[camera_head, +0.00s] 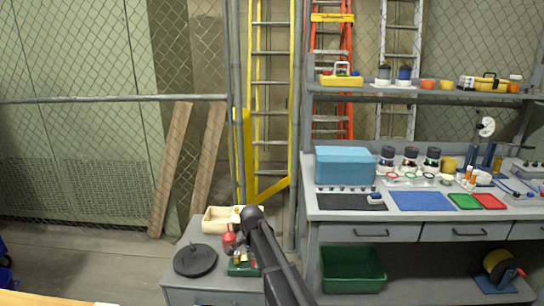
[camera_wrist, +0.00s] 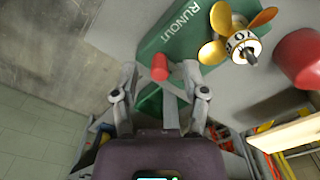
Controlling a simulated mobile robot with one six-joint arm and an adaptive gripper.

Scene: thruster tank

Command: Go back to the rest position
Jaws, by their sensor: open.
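My gripper (camera_wrist: 160,76) is open in the wrist view, its two fingers spread. A small red knob or post (camera_wrist: 160,67) shows between the fingertips; I cannot tell the gap in depth. Beside it is a green plate marked RUNOUT (camera_wrist: 182,42), with a yellow-bladed propeller (camera_wrist: 240,42) on it. In the head view my dark arm (camera_head: 275,262) reaches over a low grey cabinet (camera_head: 205,297), where the green fixture (camera_head: 243,269) is partly hidden behind the arm. The gripper's fingers cannot be made out there.
A black disc (camera_head: 195,260), a beige bin (camera_head: 217,220) and a red cylinder (camera_head: 229,241) share the cabinet top. A grey workbench (camera_head: 325,210) with a blue box (camera_head: 345,165) stands to the right, a green crate (camera_head: 352,270) below it. The floor at left is mostly clear.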

